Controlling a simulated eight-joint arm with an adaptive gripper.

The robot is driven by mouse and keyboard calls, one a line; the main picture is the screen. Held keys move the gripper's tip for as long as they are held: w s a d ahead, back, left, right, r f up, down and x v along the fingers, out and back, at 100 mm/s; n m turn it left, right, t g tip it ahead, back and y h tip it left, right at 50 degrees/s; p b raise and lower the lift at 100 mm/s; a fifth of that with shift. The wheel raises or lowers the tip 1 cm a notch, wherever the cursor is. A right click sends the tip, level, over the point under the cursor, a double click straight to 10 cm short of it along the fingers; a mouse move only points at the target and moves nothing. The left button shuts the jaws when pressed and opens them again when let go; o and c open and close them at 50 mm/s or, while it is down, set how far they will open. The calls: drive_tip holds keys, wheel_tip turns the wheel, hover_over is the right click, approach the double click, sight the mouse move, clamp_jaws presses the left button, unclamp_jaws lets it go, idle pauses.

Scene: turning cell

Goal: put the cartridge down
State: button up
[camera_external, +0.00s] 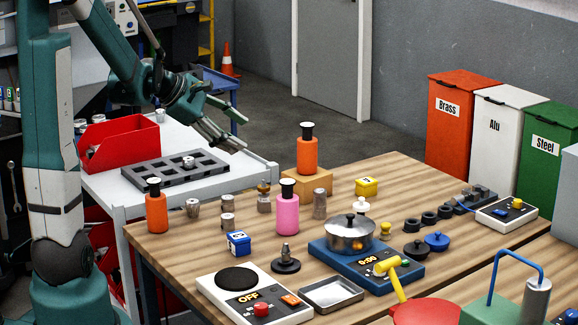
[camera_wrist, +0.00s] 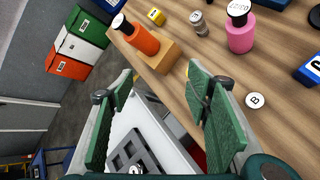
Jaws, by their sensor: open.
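A small metal cartridge (camera_external: 189,162) stands upright in a pocket of the dark grey tray (camera_external: 142,176) on the white cart. In the wrist view its round marked top (camera_wrist: 135,168) shows low in the picture, at the tray (camera_wrist: 148,136); the mark is hard to read. My gripper (camera_external: 238,130) is above and to the right of the tray in the external view. In the wrist view my gripper (camera_wrist: 160,74) has its green fingers spread wide, with nothing between them. The cartridge lies nearer the base of the fingers than their tips, apart from both.
A red bin (camera_external: 118,143) stands behind the tray. The wooden table (camera_external: 185,249) beside the cart holds several similar metal cylinders, orange bottles (camera_external: 156,212), a pink bottle (camera_external: 288,213), a wooden block (camera_external: 306,183) and a pot (camera_external: 350,238). Most other tray pockets look empty.

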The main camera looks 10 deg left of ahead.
drive_tip(key=s+a+m+y, duration=0.4)
drive_tip(key=s+a+m, duration=0.4)
drive_tip(key=s, duration=0.5)
drive_tip(key=s+a+r+m+t+y, duration=0.1)
drive_tip(key=s+a+m+y, duration=0.3)
drive_tip(key=s+a+m, duration=0.3)
drive_tip(key=s+a, duration=0.5)
drive_tip(key=s, duration=0.1)
drive_tip(key=shift+s+a+r+m, duration=0.15)
drive_tip(key=shift+a+r+m, duration=0.1)
drive_tip(key=shift+m, duration=0.15)
